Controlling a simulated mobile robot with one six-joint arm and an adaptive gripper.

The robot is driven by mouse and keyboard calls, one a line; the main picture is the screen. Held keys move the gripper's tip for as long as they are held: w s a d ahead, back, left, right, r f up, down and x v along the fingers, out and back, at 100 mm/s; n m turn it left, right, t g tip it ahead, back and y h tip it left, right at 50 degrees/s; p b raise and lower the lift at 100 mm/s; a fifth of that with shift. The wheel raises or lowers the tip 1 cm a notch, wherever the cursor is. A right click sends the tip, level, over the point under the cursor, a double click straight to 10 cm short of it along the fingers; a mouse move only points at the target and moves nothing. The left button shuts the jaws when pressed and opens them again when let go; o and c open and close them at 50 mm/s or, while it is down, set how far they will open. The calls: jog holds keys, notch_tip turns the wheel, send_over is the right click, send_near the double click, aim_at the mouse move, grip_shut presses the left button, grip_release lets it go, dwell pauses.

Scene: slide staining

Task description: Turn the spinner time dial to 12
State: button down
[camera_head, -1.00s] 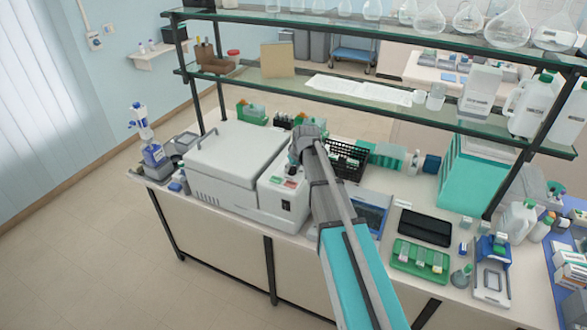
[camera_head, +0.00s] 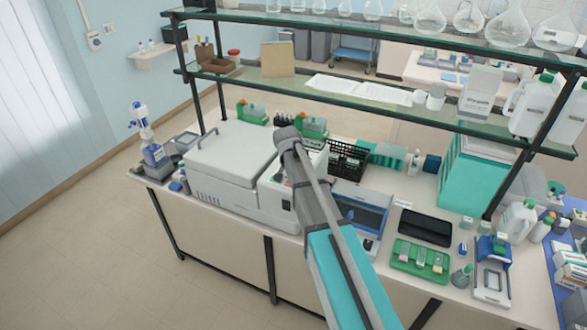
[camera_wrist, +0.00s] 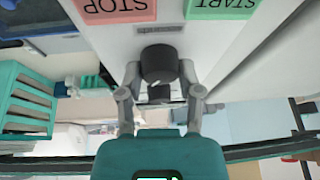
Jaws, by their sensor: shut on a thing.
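The spinner (camera_head: 225,155) is a white machine with a closed lid, at the left of the bench in the head view. My arm covers much of its control panel there. In the wrist view the panel (camera_wrist: 168,14) fills the top, with a dark round dial (camera_wrist: 158,62) below the STOP button (camera_wrist: 117,8) and START button (camera_wrist: 222,7), whose labels appear upside down. My gripper (camera_wrist: 159,72) has one finger on each side of the dial and is shut on it. I cannot read the dial's number.
A black wire basket (camera_head: 346,160) stands right of the spinner. A green slide tray (camera_head: 420,262) and a dark flat tray (camera_head: 425,228) lie further right. A glass shelf (camera_head: 380,95) spans above the bench. The floor at the left is clear.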

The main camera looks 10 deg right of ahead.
jog(key=shift+s+m+g+h, duration=0.1)
jog(key=shift+m+g+h, duration=0.5)
jog(key=shift+m, duration=1.4)
jog(key=shift+c, duration=1.3)
grip_release()
jog(key=shift+r, duration=0.1)
